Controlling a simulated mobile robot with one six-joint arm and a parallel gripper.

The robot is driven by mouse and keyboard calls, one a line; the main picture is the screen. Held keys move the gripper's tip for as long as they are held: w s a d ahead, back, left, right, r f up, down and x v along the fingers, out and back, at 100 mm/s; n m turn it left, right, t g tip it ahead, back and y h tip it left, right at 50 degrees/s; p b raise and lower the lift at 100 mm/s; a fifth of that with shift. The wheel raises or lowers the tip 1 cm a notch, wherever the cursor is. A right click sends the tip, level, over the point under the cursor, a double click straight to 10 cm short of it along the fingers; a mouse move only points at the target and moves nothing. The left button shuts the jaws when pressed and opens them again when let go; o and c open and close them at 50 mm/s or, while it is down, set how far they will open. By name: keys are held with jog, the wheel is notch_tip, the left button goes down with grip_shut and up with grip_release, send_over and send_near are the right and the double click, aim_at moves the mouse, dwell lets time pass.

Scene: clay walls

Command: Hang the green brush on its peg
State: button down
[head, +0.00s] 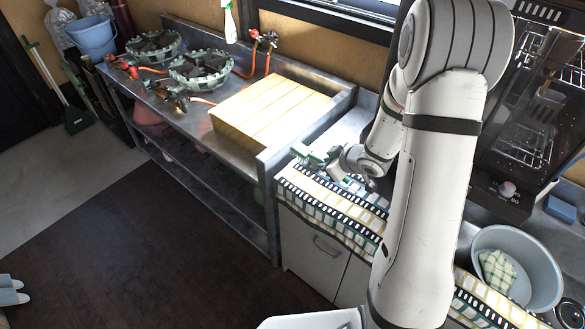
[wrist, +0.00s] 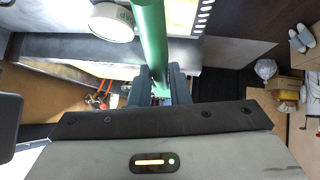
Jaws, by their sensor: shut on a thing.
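The green brush (wrist: 151,38) shows in the wrist view as a long green handle running from the top edge down between my fingers. My gripper (wrist: 160,88) is shut on this handle. In the head view my gripper (head: 325,161) is above the film-strip patterned counter, beside the raised metal edge of the sink unit. A small green part of the brush (head: 306,154) shows at its fingertips there. The rest of the brush is hidden or cut off by the frame. I cannot make out the peg in either view.
A pale wooden board (head: 268,115) covers part of the metal bench (head: 190,105), left of my gripper. Gas burners (head: 200,68) stand farther left. A spray bottle (head: 229,24) is at the back wall. A grey basin (head: 540,268) with a checked cloth stands right. Dark floor lies open in front.

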dwell(0.3)
notch_tip(320, 180, down, 10)
jog(key=shift+r+b, duration=0.2)
jog(key=shift+b, duration=0.15)
dwell(0.3)
jog(key=shift+f, duration=0.2)
jog(key=c, duration=1.4)
grip_release()
jog(key=shift+o, duration=0.2)
